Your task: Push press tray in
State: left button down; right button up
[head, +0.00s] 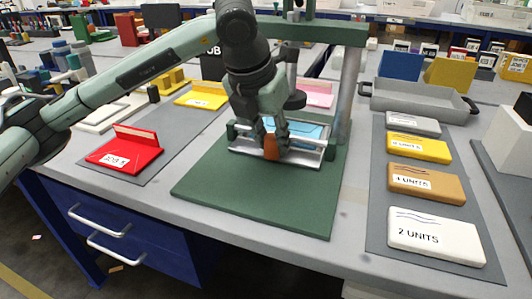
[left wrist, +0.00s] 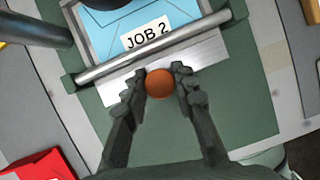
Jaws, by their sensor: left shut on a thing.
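The press tray (head: 243,146) is a silver plate low in the green press (head: 345,85), at the middle of the head view. It also shows in the left wrist view (left wrist: 207,50), under a grey crossbar (left wrist: 150,52). A light blue piece labelled JOB 2 (left wrist: 120,22) lies behind the bar. An orange-brown round knob (left wrist: 160,84) sits at the tray's front; it also shows in the head view (head: 271,148). My left gripper (head: 277,143) is shut on the knob, one finger on each side. The arm hides part of the press. My right gripper is out of view.
The green base (head: 255,200) is bare in front of the tray. A red JOB 3 holder (head: 125,150) stands at left. Blocks labelled in units, such as the white one (head: 435,235), line a grey mat at right. A grey bin (head: 418,98) stands behind them.

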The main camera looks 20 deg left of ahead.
pick_arm(q)
jog(key=shift+w+r, duration=0.15)
jog(key=shift+w, duration=0.2)
jog(key=c, duration=1.2)
grip_release()
jog(key=shift+w, duration=0.1)
jog(key=v, duration=1.2)
